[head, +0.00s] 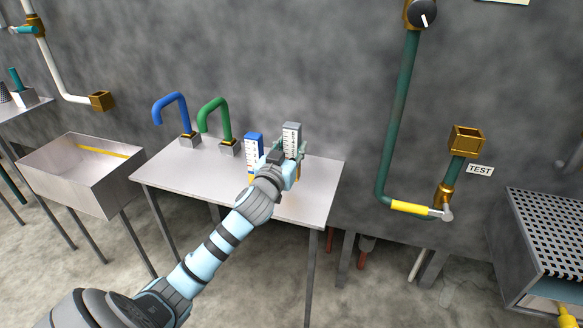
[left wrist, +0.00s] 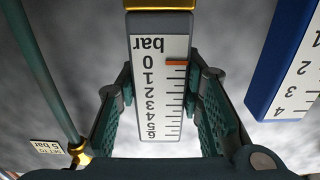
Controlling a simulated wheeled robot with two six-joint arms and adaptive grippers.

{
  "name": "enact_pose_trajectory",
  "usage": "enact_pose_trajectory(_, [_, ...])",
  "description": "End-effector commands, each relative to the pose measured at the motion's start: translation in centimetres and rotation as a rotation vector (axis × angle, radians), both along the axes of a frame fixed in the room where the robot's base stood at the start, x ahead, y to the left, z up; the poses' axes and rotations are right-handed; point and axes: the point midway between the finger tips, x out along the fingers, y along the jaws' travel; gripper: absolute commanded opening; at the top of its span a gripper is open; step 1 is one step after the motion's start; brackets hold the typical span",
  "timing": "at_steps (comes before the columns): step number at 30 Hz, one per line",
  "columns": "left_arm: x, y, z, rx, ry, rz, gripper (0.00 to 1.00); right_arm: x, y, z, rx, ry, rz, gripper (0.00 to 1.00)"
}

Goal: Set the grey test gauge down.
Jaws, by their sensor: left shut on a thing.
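The grey test gauge (head: 292,136) is upright over the right part of the metal table (head: 320,180), with a white scale on its face. In the left wrist view the gauge (left wrist: 160,75) shows upside down, with "bar", a numbered scale and an orange mark near 0. My left gripper (head: 288,158) is shut on the gauge, with one green pad on each side (left wrist: 160,110). Whether the gauge's base touches the table is hidden behind the gripper. My right gripper is in neither view.
A blue gauge (head: 254,146) stands close to the left of the grey one. A green bent pipe (head: 213,108) and a blue bent pipe (head: 172,100) stand further left on the table. A metal sink (head: 70,180) is at left. A TEST pipe outlet (head: 465,142) is on the right wall.

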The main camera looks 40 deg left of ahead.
Motion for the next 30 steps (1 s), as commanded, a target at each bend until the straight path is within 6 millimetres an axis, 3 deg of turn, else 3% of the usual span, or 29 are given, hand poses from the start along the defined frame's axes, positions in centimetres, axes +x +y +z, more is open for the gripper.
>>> enact_pose_trajectory(1, [0.0,0.0,-1.8,-0.001,0.003,0.0,0.0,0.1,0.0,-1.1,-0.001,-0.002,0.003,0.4])
enact_pose_trajectory(4, [0.0,0.0,-3.9,0.001,0.001,0.0,0.0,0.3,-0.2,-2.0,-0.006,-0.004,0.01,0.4])
enact_pose_trajectory(13, [0.0,0.0,-4.0,0.0,0.001,0.0,0.0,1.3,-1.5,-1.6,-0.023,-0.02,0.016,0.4])
enact_pose_trajectory(14, [0.0,0.0,-4.1,-0.001,0.003,0.0,0.35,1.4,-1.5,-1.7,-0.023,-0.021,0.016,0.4])
enact_pose_trajectory(17, [0.0,0.0,-4.0,-0.001,0.002,0.0,0.51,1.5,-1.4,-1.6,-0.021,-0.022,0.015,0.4])
enact_pose_trajectory(27, [0.0,0.0,-3.8,0.0,0.001,0.0,0.54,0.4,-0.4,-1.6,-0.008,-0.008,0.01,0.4])
enact_pose_trajectory(30, [-1.0,-0.3,-3.9,0.002,0.003,-0.001,0.54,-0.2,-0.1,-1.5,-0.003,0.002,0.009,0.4])
